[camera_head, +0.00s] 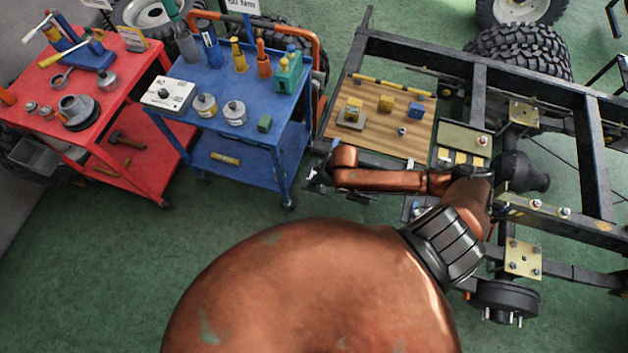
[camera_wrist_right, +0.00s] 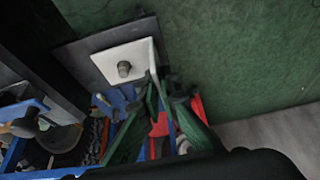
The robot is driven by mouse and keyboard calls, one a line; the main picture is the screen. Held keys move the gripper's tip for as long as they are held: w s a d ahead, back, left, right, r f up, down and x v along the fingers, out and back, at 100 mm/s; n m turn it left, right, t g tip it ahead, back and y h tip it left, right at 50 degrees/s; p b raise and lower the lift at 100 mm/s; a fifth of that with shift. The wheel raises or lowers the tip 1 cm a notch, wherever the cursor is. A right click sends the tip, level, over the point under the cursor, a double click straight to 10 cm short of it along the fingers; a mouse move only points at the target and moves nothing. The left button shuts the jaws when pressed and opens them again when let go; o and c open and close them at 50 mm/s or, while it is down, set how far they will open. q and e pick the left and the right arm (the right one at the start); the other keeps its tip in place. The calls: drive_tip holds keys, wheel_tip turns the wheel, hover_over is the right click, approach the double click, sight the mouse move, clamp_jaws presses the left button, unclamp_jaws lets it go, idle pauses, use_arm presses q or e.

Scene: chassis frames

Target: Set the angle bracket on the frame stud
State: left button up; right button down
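The angle bracket (camera_wrist_right: 112,62) is a pale plate with a thin upright flange along its right edge in the right wrist view. A round grey stud (camera_wrist_right: 124,69) shows within its flat leg, over a dark plate (camera_wrist_right: 88,48) of the frame. Whether the leg sits fully down cannot be told. My right gripper (camera_wrist_right: 162,86) has its dark green fingers converging at the flange's lower end and seems shut on it. In the head view my right gripper (camera_head: 318,174) is at the frame's left end, where the bracket is too small to make out. My left gripper is not in view.
The dark chassis frame (camera_head: 420,50) carries a wooden board (camera_head: 375,135) with small blocks. A blue cart (camera_head: 185,125) and a red cart (camera_head: 100,125) holding tools stand to the left. Green floor (camera_head: 110,270) is open at the lower left.

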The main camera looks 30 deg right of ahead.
drive_tip(key=shift+f, duration=0.1)
idle(0.3)
drive_tip(key=c, duration=2.1)
unclamp_jaws()
drive_tip(key=shift+r+p, duration=1.5)
drive_tip(key=shift+p, duration=0.65)
wheel_tip(320, 180, up, 5)
drive_tip(key=p, duration=0.5)
drive_tip(key=shift+r+p, duration=0.1)
drive_tip(key=shift+p, duration=0.3)
